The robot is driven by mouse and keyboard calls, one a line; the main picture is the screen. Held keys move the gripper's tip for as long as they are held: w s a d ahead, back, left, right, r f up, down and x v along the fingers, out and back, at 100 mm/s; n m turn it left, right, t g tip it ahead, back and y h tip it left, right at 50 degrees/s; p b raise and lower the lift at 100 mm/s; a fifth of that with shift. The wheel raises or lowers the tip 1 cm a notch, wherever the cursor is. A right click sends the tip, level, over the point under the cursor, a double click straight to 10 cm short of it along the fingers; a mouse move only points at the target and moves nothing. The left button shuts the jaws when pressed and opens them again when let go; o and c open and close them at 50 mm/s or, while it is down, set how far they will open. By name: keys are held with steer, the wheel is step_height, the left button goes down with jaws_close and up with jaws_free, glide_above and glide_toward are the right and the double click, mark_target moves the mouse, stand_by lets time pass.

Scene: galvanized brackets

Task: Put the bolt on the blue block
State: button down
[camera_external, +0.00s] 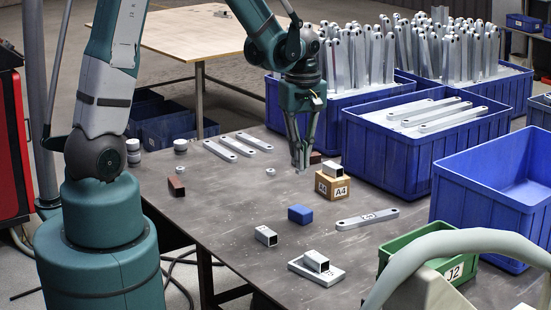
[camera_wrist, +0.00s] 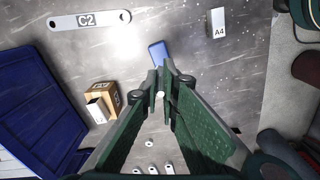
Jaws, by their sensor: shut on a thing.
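My gripper (camera_external: 300,164) is above the table, left of the cardboard box and behind the blue block. In the wrist view its fingers (camera_wrist: 161,93) are nearly together on a small pale end, which I take to be the bolt (camera_wrist: 160,94). Most of the bolt is hidden by the fingers. The blue block (camera_external: 300,214) lies on the grey table in front of my gripper. It also shows in the wrist view (camera_wrist: 157,50), just beyond the fingertips and partly covered by them. The bolt is apart from the block.
A cardboard box (camera_external: 334,195) with a metal tube (camera_external: 332,169) on top stands close right of my gripper. A flat bracket (camera_external: 367,218), metal tubes and a green bin (camera_external: 408,243) are nearer. Blue crates (camera_external: 470,200) line the right. Bare table surrounds the block.

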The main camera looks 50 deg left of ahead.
steer(key=shift+f+b, duration=0.75)
steer(key=shift+f, duration=2.35)
steer(key=shift+f, duration=0.1)
steer(key=shift+f+b, duration=0.45)
steer(key=shift+f, duration=1.35)
steer(key=shift+f, duration=0.15)
steer(key=c, duration=2.6)
jaws_free()
steer(key=shift+r, duration=0.2)
steer(key=shift+r+p, duration=1.3)
steer(key=shift+r, duration=4.7)
